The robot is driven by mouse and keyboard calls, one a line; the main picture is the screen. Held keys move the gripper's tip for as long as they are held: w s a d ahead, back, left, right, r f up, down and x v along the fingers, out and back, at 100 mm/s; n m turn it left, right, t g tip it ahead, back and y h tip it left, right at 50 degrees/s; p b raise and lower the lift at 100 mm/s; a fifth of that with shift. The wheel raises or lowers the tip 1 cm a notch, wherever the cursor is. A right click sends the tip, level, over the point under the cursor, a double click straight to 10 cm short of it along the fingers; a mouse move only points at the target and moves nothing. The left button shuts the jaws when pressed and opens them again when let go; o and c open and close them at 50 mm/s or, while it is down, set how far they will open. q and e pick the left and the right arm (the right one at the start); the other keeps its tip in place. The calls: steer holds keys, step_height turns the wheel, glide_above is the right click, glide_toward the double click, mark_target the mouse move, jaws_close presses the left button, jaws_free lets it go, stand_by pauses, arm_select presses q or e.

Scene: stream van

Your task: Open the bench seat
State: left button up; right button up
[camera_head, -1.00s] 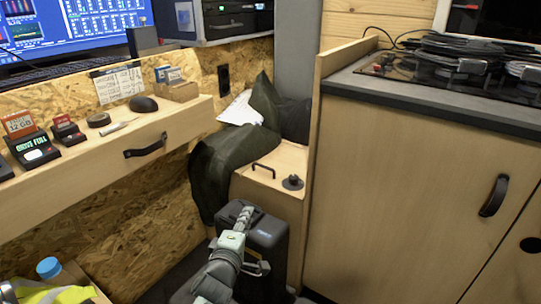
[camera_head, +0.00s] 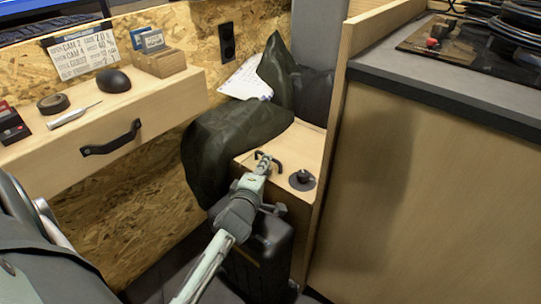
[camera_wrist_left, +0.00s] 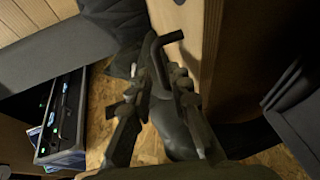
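The bench seat (camera_head: 309,143) is a pale wooden box between the desk and the cabinet; its lid lies flat and closed. A black bar handle (camera_head: 276,161) and a round black knob (camera_head: 302,180) are on top. My left gripper (camera_head: 262,161) is over the top, at the handle. In the left wrist view the handle (camera_wrist_left: 155,58) runs between the fingertips of my left gripper (camera_wrist_left: 158,82), which stand on both sides with a small gap. The fingers cover part of the handle. My right gripper is not in view.
A dark jacket (camera_head: 232,138) drapes over the bench's left and back. A black case (camera_head: 262,262) stands in front of the bench. The cabinet (camera_head: 410,190) rises close on the right; the desk drawer (camera_head: 140,120) is on the left.

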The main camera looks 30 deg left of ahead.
arm_select(q)
steer(key=shift+x, duration=2.3)
steer(key=shift+c, duration=0.5)
jaws_close()
